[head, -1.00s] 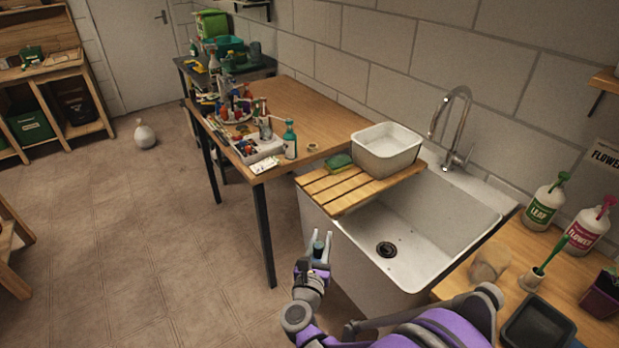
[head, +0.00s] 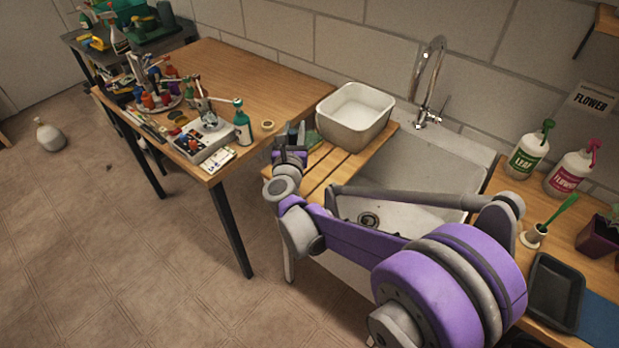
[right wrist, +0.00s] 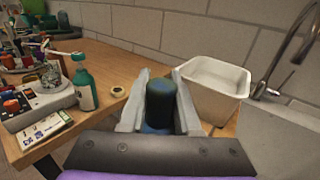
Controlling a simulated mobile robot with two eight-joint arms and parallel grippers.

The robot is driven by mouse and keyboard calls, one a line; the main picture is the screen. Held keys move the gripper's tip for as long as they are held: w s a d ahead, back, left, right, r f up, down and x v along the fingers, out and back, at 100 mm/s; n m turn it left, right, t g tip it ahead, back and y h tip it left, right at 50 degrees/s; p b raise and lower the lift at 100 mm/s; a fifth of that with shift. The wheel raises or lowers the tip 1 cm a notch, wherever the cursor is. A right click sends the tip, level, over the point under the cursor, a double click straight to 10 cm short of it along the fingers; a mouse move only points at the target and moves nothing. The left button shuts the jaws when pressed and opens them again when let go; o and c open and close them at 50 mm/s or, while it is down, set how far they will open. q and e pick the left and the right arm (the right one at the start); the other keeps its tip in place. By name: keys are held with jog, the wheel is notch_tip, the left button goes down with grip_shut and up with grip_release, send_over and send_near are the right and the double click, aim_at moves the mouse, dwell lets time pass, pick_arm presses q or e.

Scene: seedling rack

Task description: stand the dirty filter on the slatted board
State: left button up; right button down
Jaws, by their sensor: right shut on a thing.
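The dirty filter (right wrist: 160,105) is a dark blue-green upright cylinder between my right fingers in the right wrist view. My right gripper (head: 291,133) is shut on it, at the left end of the slatted board in the head view. The slatted board (head: 318,180) is light wood and lies across the left side of the sink. The gripper hides most of the filter in the head view. I cannot tell whether the filter's base touches the board. My left gripper is not in view.
The sink (head: 430,170) and tap (head: 430,85) are to the right. A wooden table (head: 245,85) with bottles and tools is to the left.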

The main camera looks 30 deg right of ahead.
jog(key=s+d+r+h, duration=0.1)
jog(key=d+r, duration=0.1)
jog(key=d, duration=0.3)
jog(key=shift+m+g, duration=0.3)
jog(key=shift+m, duration=0.1)
jog(key=shift+d+f+b, duration=0.1)
jog(key=shift+f+b, duration=0.6)
jog(key=shift+f, duration=3.85)
jog(key=shift+s+f, duration=0.1)
jog(key=c, duration=1.1)
grip_release()
jog(key=shift+f, duration=0.1)
jog(key=o, duration=0.5)
